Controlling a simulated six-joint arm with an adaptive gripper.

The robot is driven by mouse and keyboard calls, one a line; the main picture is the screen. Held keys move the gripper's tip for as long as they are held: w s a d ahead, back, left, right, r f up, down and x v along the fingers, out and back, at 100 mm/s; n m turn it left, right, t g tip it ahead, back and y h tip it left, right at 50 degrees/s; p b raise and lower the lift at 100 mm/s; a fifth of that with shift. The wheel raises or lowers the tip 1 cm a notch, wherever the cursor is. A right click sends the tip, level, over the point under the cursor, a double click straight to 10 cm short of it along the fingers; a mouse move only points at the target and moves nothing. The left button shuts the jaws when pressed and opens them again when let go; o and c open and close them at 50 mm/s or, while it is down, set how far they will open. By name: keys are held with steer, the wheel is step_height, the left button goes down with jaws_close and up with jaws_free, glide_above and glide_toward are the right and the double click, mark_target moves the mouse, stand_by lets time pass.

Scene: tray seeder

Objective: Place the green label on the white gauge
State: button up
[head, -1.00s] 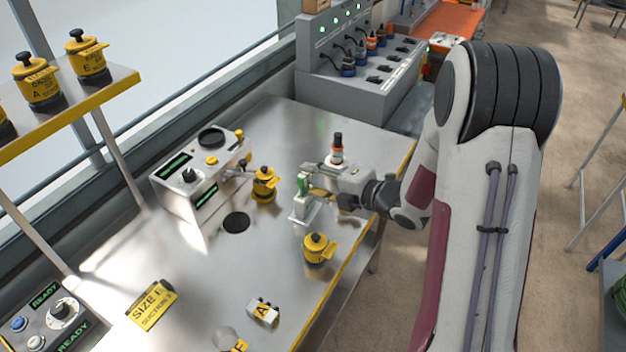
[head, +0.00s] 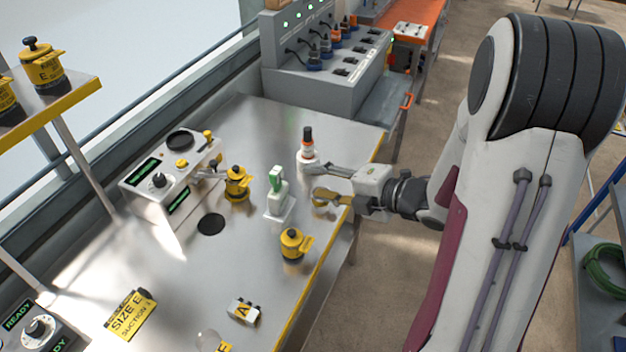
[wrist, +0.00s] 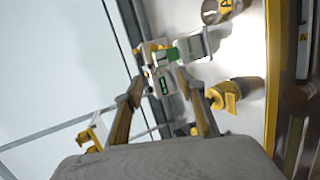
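The white gauge (head: 279,203) stands upright on a flat white base near the middle of the metal table. The green label (head: 276,176) sits at the top of the gauge, against its upper part. My gripper (head: 314,181) is open and empty, a short way to the right of the gauge, its fingers pointing towards it. In the wrist view the green label (wrist: 171,54) and the white gauge (wrist: 191,48) show beyond my spread fingers (wrist: 160,82), with nothing between the tips.
A white bottle (head: 308,157) with an orange band and black top stands close behind my upper finger. Yellow pots stand left (head: 237,184) and in front (head: 293,244) of the gauge. A control box (head: 160,185) is at left.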

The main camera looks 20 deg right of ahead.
steer(key=shift+s+d+r, duration=0.15)
steer(key=shift+s, duration=0.1)
steer(key=shift+w, duration=0.15)
stand_by(0.4)
steer(key=s+d+r+m+g+h, duration=0.1)
steer(key=s+d+r+m+h, duration=0.15)
steer(key=r+m+h, duration=0.35)
steer(key=s+d+r+m+h, duration=0.2)
steer(key=d+r+m+h, duration=0.2)
steer(key=m, duration=0.4)
steer(key=s+a+m+g+y, duration=0.1)
steer(key=s+a+m, duration=0.4)
steer(key=s, duration=0.5)
steer(key=s+a+m+g+y, duration=0.1)
steer(key=s+a+m+g, duration=0.3)
steer(key=s+a, duration=0.3)
steer(key=s+m, duration=0.1)
steer(key=s, duration=0.2)
steer(key=shift+s+a+r+m+y, duration=0.2)
steer(key=shift+a+r+m+y, duration=0.1)
steer(key=shift+r+y, duration=0.1)
